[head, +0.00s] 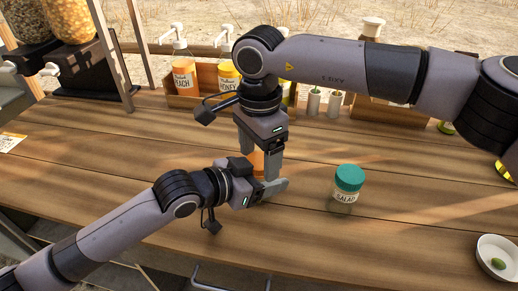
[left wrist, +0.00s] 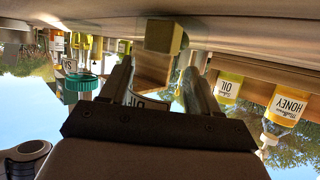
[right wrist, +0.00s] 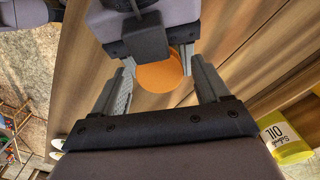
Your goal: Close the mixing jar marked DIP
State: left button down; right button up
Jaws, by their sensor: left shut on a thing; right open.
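The DIP jar stands on the wooden counter, mostly hidden by my grippers. Its orange lid (head: 257,162) shows between them in the head view and as an orange disc (right wrist: 160,76) from above in the right wrist view. My left gripper (head: 266,189) is shut on the jar's body from the side. My right gripper (head: 259,166) points down from above, open, its fingers on either side of the orange lid. I cannot tell whether the lid is tight or the fingers touch it.
A SALAD jar (head: 347,190) with a teal lid stands to the right on the counter (head: 400,235). A white bowl (head: 497,255) with a green item is at the right edge. Bottles in a wooden crate (head: 183,101) stand behind. The front middle counter is clear.

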pick_arm(q)
jog(key=shift+f, duration=0.1)
pick_arm(e)
jog(key=c, duration=1.1)
jog(key=shift+m, duration=1.7)
jog(key=o, duration=1.2)
jog(key=shift+r, duration=2.3)
